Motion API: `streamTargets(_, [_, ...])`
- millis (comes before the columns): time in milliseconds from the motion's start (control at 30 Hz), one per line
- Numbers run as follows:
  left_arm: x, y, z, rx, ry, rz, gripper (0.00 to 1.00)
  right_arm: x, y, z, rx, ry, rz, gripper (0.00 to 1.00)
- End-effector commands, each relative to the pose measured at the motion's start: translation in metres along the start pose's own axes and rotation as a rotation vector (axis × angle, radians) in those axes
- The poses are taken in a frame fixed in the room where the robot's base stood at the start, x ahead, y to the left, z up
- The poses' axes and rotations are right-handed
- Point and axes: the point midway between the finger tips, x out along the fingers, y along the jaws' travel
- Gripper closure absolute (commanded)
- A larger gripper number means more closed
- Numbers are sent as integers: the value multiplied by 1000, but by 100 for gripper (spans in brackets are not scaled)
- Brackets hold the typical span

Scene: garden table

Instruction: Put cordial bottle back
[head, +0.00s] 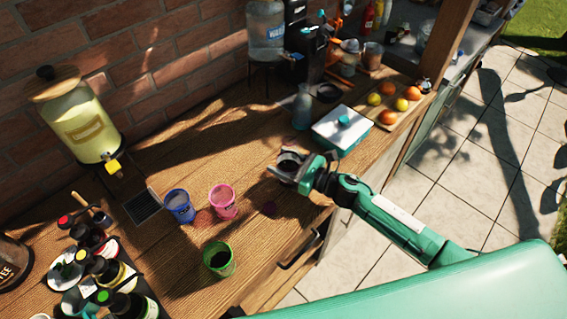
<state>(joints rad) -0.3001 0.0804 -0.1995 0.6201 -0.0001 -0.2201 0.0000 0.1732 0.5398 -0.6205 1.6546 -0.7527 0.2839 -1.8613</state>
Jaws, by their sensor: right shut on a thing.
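Several cordial bottles (125,279) with dark, red or green caps stand close together on a dark tray (150,293) at the lower left. Their labels are too small to read. My right gripper (282,174) is near the table's middle right, far from these bottles. I cannot tell whether the cup touches the table. My left gripper is not in view.
Blue (179,206), pink (223,201) and green (218,260) cups stand mid-table. A drink dispenser (85,128) is at the left. A white-and-teal box (341,130), a pale bottle (302,107) and a fruit board (398,115) are behind my right gripper.

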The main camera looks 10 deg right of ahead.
Motion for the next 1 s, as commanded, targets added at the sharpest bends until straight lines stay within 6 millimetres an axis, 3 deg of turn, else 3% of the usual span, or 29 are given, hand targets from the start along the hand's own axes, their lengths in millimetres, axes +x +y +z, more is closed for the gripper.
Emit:
streamTargets(500, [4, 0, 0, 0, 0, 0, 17, 0, 0, -13, -1, -3, 1, 81])
streamTargets(533, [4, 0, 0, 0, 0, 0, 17, 0, 0, -14, -1, -1, 0, 40])
streamTargets(633, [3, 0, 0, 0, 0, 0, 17, 0, 0, -12, 0, -1, 0, 21])
streamTargets(1000, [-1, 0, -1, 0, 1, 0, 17, 0, 0, -9, 0, -1, 0, 21])
